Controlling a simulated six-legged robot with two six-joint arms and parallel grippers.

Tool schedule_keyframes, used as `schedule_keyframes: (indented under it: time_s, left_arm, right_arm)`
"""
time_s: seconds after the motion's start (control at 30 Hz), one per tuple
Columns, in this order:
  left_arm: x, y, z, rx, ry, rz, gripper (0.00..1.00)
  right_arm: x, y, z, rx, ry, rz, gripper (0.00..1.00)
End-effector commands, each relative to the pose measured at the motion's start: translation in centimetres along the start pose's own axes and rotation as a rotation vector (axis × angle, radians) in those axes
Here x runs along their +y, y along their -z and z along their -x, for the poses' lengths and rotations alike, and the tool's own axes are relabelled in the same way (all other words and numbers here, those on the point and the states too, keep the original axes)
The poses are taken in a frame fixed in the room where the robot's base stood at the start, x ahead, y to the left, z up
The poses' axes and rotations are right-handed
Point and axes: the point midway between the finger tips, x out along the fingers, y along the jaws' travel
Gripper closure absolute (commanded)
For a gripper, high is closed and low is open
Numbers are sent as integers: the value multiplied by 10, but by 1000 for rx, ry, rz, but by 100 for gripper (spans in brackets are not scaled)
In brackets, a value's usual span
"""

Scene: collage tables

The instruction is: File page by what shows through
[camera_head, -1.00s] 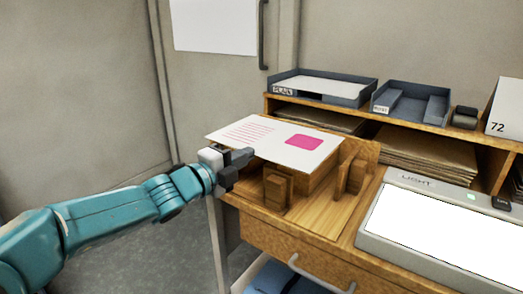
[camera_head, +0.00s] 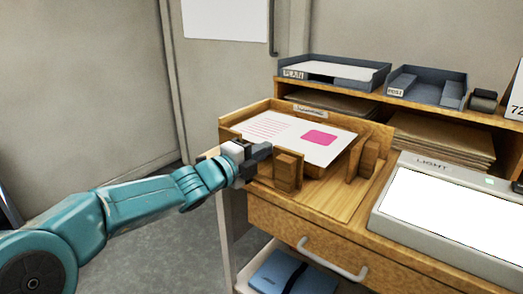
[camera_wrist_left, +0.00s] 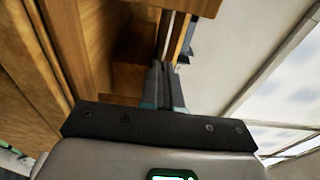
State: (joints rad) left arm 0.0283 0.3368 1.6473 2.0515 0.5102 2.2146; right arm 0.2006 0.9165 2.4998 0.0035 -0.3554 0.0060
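The white page (camera_head: 300,138), with pink lines at left and a pink rounded block at right, lies nearly flat at the wooden tray (camera_head: 238,122), in front of its labelled back wall. My left gripper (camera_head: 262,153) is at the page's near left edge. In the left wrist view my left gripper (camera_wrist_left: 166,88) has its fingers together on the thin pale edge of the page (camera_wrist_left: 166,35). The light table (camera_head: 440,212) glows white at right. A tray labelled PLAIN (camera_head: 318,80) holds white paper; a second labelled tray (camera_head: 425,98) stands beside it. My right gripper is out of view.
Two wooden blocks (camera_head: 287,171) (camera_head: 362,158) stand at the tray's front. Brown folders (camera_head: 442,140) fill the shelf. A drawer with a handle (camera_head: 333,261) is below, and a blue item (camera_head: 290,275) lies under it. A dark small object (camera_head: 483,99) sits on the shelf top.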

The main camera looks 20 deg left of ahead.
Motion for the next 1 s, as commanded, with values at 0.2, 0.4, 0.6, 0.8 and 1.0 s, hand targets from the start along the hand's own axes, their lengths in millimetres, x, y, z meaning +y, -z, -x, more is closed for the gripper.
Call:
schedule_keyframes:
  time_s: [0.2,0.4,0.6,0.8,1.0]
  left_arm:
    - [0,0,0,0,0,0,68]
    - [0,0,0,0,0,0,68]
    - [-1,-1,14,-3,-1,1,68]
    - [-4,-2,63,-6,-2,1,68]
    - [-4,-1,116,-5,-1,1,68]
  right_arm:
    - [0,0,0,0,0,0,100]
    - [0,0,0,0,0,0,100]
    - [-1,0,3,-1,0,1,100]
    - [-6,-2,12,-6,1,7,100]
    - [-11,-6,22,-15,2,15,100]
